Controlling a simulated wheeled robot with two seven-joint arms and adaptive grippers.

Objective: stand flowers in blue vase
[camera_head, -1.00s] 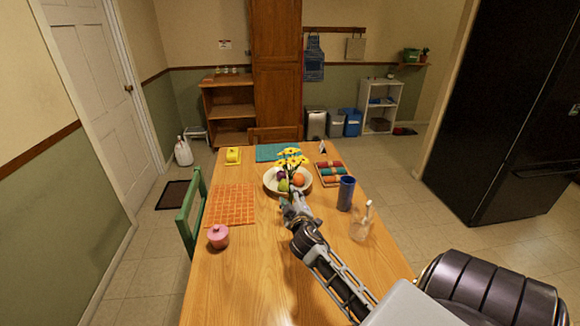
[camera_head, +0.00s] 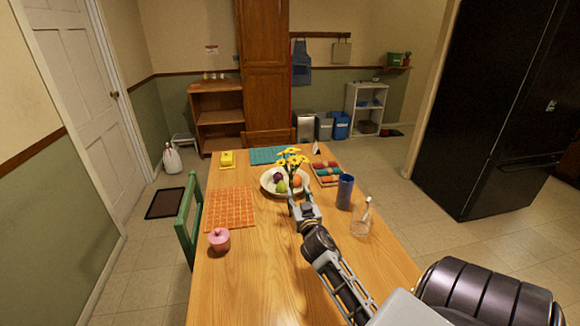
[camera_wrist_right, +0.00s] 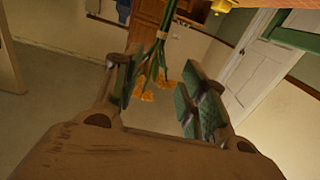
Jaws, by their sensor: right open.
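The yellow flowers (camera_head: 292,158) rise upright on green stems in front of the fruit bowl. The blue vase (camera_head: 345,190) stands upright on the table, right of my right gripper. My right gripper (camera_head: 294,197) is open at the bowl's near side, below the blooms. In the right wrist view, the tied green stems (camera_wrist_right: 161,50) and orange-yellow blooms (camera_wrist_right: 146,95) show at the open jaws (camera_wrist_right: 158,100), nearer the left finger. Contact with the fingers cannot be told. The lower stems are hidden by my gripper in the head view. My left gripper is out of view.
The fruit bowl (camera_head: 269,187) is close behind my gripper. A clear glass (camera_head: 360,227) with a brush-like item stands right of my arm. The near left table is clear.

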